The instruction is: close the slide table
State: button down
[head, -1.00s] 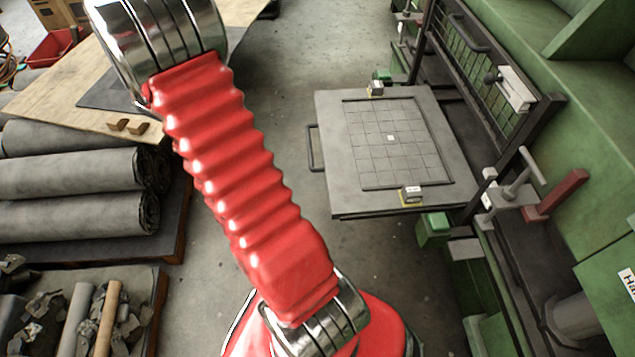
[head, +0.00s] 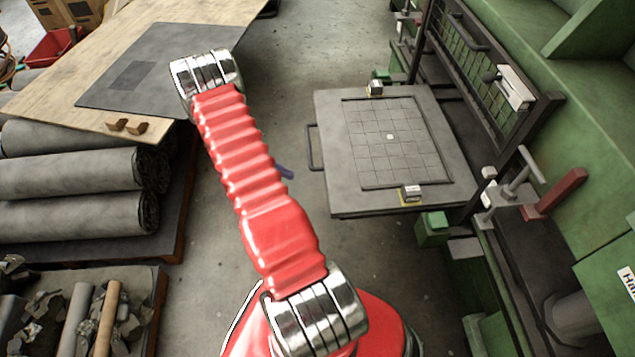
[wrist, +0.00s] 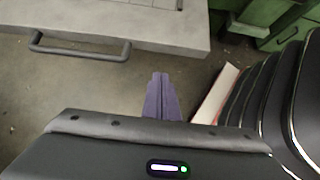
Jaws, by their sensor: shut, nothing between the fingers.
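The slide table (head: 340,190) is a grey plate with a grid marked on it, sticking out to the left from the green machine. Its dark bar handle (head: 315,147) is on its left edge. In the wrist view the slide table (wrist: 170,25) is at the top, with the handle (wrist: 80,50) on its near edge, left of centre. My gripper (wrist: 160,76) shows as purple fingers pressed together and empty, apart from the handle and to its right.
The green machine (head: 590,110) with a mesh guard (head: 475,70) stands at the right. At the left are a wooden table (head: 50,85) with a grey sheet (head: 160,75), and several sheet rolls (head: 70,215). Bare floor lies between.

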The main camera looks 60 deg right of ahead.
dwell(0.3)
jog(key=s+d+r+x, duration=0.1)
jog(key=r+x, duration=0.1)
jog(key=x, duration=1)
jog(key=shift+s+f, duration=0.25)
jog(key=shift+s, duration=0.3)
jog(key=shift+d, duration=0.2)
